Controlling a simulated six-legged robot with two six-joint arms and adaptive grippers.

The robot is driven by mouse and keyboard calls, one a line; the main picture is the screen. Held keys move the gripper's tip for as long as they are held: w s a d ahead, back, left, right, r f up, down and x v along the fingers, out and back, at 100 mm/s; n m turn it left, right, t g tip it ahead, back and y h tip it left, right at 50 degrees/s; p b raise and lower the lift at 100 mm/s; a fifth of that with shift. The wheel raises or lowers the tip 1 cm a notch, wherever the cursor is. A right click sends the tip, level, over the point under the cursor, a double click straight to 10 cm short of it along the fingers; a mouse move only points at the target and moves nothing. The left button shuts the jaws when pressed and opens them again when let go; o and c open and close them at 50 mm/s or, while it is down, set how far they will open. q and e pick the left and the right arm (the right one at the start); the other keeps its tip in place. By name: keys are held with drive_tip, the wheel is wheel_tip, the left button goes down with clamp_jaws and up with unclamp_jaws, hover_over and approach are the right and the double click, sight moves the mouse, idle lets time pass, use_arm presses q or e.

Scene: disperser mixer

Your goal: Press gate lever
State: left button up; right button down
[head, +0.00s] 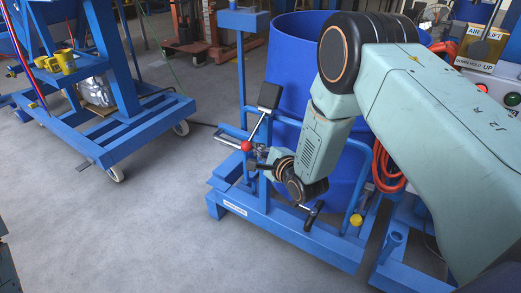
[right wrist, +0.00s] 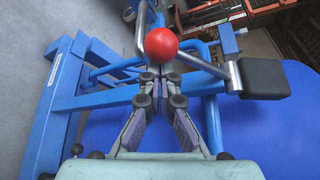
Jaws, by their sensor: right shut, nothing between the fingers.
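The gate lever is a metal rod with a red ball knob (head: 247,146) at its end, on the near side of the blue frame around the blue drum. My right gripper (head: 256,158) is shut and empty, just beside the red ball. In the right wrist view the red ball (right wrist: 161,44) is straight ahead of the closed fingertips (right wrist: 160,72). I cannot tell whether they touch it. A black pad (head: 270,95) sits on a metal arm above the knob; it also shows in the right wrist view (right wrist: 264,79). My left gripper is out of view.
The blue drum (head: 285,75) stands behind the right gripper on a blue base frame (head: 275,228). A wheeled blue frame (head: 130,135) stands at left. An air lift control panel (head: 490,70) is at upper right. The grey floor at lower left is clear.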

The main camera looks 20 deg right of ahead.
drive_tip(key=shift+r, duration=0.15)
drive_tip(key=shift+s+a+r+m+p, duration=0.2)
drive_tip(key=shift+r+m+p, duration=0.1)
drive_tip(key=shift+p, duration=0.35)
drive_tip(key=shift+g, duration=0.3)
wheel_tip(320, 180, up, 11)
drive_tip(key=m+y+p, duration=0.1)
drive_tip(key=p, duration=1.1)
drive_tip(key=shift+s+a+g, duration=0.25)
drive_tip(key=shift+a+g, duration=0.15)
drive_tip(key=shift+w+r, duration=0.1)
drive_tip(key=shift+r, duration=0.1)
drive_tip(key=shift+f, duration=0.1)
